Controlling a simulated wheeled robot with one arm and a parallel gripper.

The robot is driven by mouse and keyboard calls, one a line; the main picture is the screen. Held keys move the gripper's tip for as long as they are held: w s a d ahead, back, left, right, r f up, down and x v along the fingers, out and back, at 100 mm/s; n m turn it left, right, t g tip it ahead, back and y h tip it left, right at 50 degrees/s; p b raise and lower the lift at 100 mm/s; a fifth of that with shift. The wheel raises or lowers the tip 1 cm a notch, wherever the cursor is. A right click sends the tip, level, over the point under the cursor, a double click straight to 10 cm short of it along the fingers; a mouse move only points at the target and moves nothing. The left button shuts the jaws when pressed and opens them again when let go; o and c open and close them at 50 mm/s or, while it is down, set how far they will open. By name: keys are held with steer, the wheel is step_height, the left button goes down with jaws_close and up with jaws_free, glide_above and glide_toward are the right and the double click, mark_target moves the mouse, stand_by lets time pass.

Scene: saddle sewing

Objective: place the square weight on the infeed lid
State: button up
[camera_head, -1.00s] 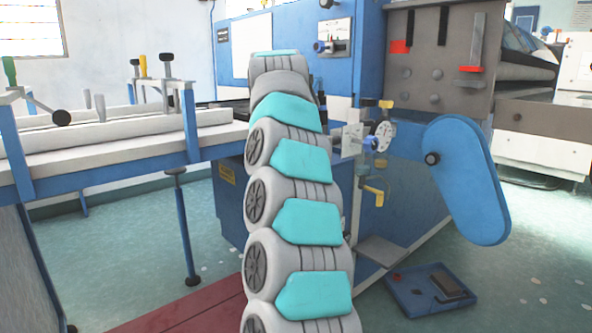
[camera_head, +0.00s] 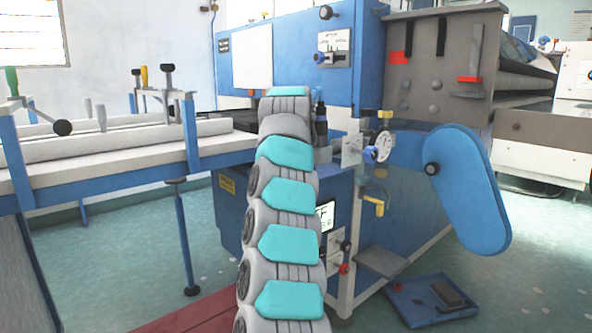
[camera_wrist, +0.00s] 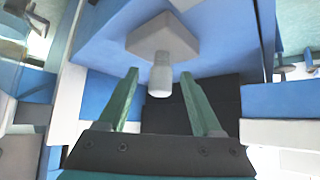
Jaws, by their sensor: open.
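In the wrist view, a grey square block with a pale round knob, which looks like the square weight (camera_wrist: 163,38), is against a blue surface (camera_wrist: 100,40). My gripper (camera_wrist: 159,74) is open, with its two green fingers on either side of the knob's picture position. No finger clearly touches the knob, and I cannot tell its exact depth between them. In the head view my arm hides the gripper and the weight. I cannot tell for sure which surface is the infeed lid; the blue machine (camera_head: 285,45) stands behind my arm.
A roller table (camera_head: 120,160) with upright handles joins the machine at left. A pressure gauge (camera_head: 383,141) and a blue rounded guard (camera_head: 468,190) stick out at right. A blue tray (camera_head: 432,300) lies on the floor. A dark panel (camera_wrist: 190,110) shows beyond my fingers.

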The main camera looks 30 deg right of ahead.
steer(key=x, duration=0.2)
steer(key=shift+w+d+f, duration=0.2)
steer(key=shift+w, duration=0.1)
steer(key=c, duration=1)
jaws_close()
steer(key=shift+f, duration=0.15)
